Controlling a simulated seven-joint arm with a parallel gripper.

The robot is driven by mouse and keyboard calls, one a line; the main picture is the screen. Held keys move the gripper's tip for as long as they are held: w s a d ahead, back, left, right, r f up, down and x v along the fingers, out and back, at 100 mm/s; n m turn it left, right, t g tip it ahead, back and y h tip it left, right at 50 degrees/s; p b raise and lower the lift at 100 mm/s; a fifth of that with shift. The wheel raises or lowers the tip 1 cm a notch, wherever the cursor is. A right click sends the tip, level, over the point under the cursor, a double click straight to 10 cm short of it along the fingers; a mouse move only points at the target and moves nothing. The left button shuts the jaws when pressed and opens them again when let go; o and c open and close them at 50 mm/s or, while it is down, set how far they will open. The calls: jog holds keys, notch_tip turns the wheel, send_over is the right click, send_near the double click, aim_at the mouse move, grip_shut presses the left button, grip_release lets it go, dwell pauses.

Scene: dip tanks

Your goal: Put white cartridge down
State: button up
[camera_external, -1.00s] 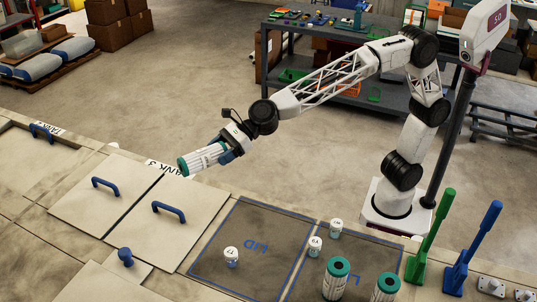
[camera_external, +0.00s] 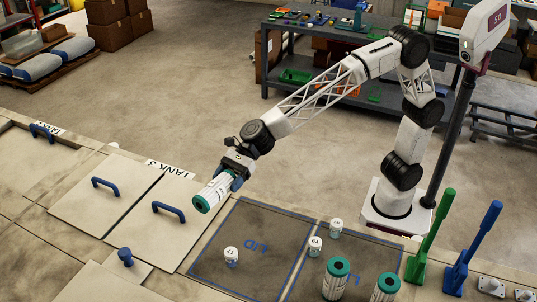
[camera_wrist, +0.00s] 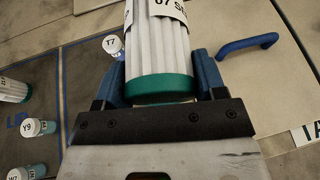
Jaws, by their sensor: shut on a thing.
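The white cartridge (camera_external: 215,190) is a ribbed white cylinder with green end caps and a printed label. My gripper (camera_external: 236,177) is shut on it and holds it tilted, its free end pointing down and left, above the tank covers near the lid area's left edge. In the wrist view the cartridge (camera_wrist: 158,45) lies between the blue fingers of my gripper (camera_wrist: 160,75), with its near green cap close to the palm. Its far end is cut off by the top of the wrist view.
A dark blue-outlined lid area (camera_external: 228,262) holds a small jar marked T7 (camera_external: 231,257). Two more small jars and two green-capped cartridges (camera_external: 335,278) stand to the right. Tank covers with blue handles (camera_external: 168,210) lie left. Green and blue levers (camera_external: 478,240) stand at the right.

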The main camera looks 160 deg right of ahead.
jog(key=w+a+f+n+y, duration=0.3)
jog(key=a+f+n+y, duration=0.1)
jog(key=y, duration=0.1)
jog(key=n+g+y, duration=0.3)
jog(key=n+y, duration=0.4)
send_over(247, 243)
jog(key=shift+f, duration=1)
jog(key=shift+g, duration=0.3)
jog(key=shift+f, duration=4.8)
jog(key=shift+f, duration=0.1)
jog(key=o, duration=1)
jog(key=shift+o, duration=0.2)
jog(key=shift+f, duration=0.1)
